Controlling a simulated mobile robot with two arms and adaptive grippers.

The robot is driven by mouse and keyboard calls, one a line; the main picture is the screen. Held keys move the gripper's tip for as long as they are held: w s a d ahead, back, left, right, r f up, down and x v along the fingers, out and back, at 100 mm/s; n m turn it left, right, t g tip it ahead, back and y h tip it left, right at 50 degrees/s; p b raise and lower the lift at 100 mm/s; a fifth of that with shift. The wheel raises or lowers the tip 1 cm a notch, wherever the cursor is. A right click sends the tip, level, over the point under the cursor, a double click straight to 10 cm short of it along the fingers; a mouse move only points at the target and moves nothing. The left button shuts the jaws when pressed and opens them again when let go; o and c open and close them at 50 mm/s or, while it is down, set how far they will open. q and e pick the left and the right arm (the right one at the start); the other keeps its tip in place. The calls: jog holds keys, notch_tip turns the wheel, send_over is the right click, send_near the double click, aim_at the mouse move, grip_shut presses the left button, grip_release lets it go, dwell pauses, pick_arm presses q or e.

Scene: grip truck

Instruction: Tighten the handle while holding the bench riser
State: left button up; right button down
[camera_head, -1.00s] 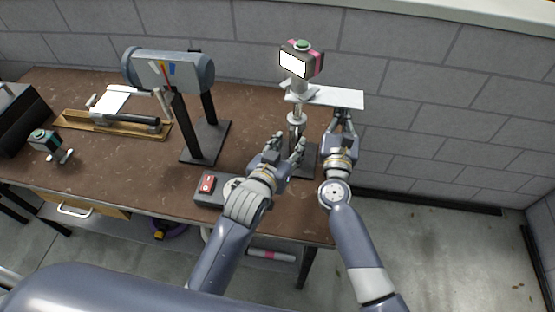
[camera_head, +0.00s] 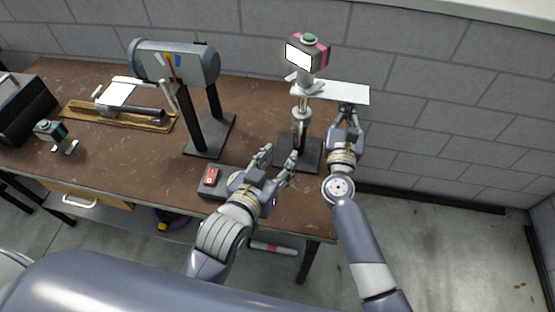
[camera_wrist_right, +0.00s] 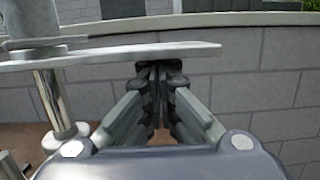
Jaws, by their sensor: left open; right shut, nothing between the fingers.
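The bench riser is a stand with a dark square base, a shiny column (camera_head: 302,117) and a flat pale plate (camera_head: 345,93) that juts out right. I cannot clearly make out its tightening handle; it may be hidden. My left gripper (camera_head: 277,157) is open and empty, low on the left of the column and apart from it. My right gripper (camera_head: 347,108) is shut and empty, its tips at the underside of the plate near its right end. In the right wrist view the plate (camera_wrist_right: 130,55) crosses just above the closed fingertips (camera_wrist_right: 160,70).
A pink-and-grey box with a white screen (camera_head: 307,54) sits atop the riser. A switch box with a red switch (camera_head: 211,177) lies left of my left gripper. A grey drum on a stand (camera_head: 175,62) is further left. The brick wall (camera_head: 440,120) is behind.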

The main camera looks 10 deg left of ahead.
jog(key=shift+a+r, duration=0.1)
jog(key=s+f+b, duration=0.4)
jog(key=s, duration=0.9)
dwell(1.3)
